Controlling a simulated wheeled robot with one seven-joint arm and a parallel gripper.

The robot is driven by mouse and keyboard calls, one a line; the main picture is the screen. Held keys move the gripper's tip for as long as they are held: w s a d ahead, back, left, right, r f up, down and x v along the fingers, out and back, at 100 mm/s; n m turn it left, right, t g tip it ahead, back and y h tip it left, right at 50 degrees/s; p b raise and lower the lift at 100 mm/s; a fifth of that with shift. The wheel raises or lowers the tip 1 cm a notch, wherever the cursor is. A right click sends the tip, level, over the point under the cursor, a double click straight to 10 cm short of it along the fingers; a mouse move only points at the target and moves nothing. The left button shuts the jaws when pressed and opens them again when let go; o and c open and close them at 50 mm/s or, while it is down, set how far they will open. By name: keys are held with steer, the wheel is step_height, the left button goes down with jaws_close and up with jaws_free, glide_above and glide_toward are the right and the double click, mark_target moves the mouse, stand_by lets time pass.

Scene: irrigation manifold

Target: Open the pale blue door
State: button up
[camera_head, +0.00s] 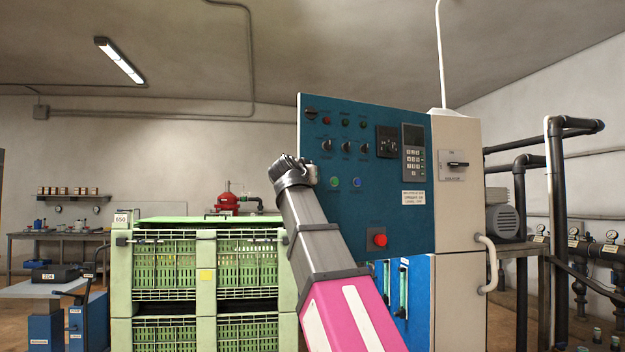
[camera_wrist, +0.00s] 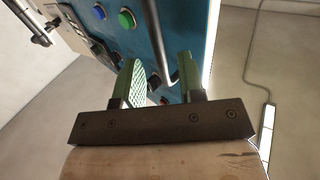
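The only door-like panel near my gripper is a teal-blue control panel (camera_head: 365,222), darker than pale blue, on the front of a beige cabinet (camera_head: 458,225). It looks shut or nearly so. My gripper (camera_head: 300,172) is at its left edge in the head view. In the wrist view my gripper (camera_wrist: 160,82) is open, its two green fingers apart. A grey bar handle (camera_wrist: 158,40) on the panel reaches down into the space between the fingers, closer to the right finger. Contact cannot be told. The handle is hidden by my gripper in the head view.
A red stop button (camera_head: 379,240), knobs and a keypad sit on the panel. Green crates (camera_head: 205,275) stand left of the cabinet. A blue unit with flow tubes (camera_head: 402,290) is below the panel. Black pipes (camera_head: 553,200) and a motor (camera_head: 503,222) are at right.

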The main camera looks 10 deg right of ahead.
steer(key=v, duration=0.7)
steer(key=shift+s, duration=0.15)
